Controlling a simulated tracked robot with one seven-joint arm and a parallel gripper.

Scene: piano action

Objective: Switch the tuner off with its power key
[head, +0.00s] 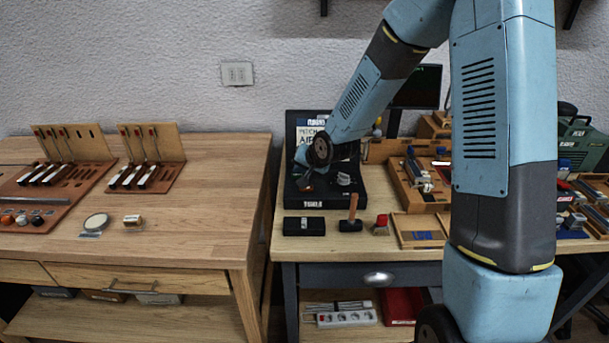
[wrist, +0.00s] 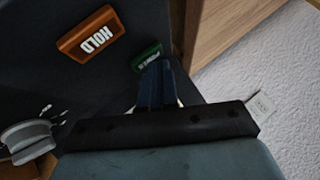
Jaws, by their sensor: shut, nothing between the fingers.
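The tuner (head: 350,197) is a black unit on the right-hand bench, with an upright panel at its back. Its dark face fills the upper left of the wrist view (wrist: 55,85). A green key (wrist: 147,54) with pale lettering, apparently the power key, lies just beyond my fingertips and is partly covered by them. An orange key marked HOLD (wrist: 91,33) is to its left. My gripper (wrist: 155,70) is shut and empty, its tips at or very near the green key; I cannot tell whether they touch. In the head view my gripper (head: 305,184) is low over the tuner's left side.
A grey knob-like part (wrist: 28,138) is at the wrist view's lower left. In front of the tuner are a black box (head: 304,226), a wooden-handled tool (head: 351,214) and a red-topped item (head: 381,224). A wooden tray (head: 420,185) stands to the right. The left bench (head: 190,215) has free room.

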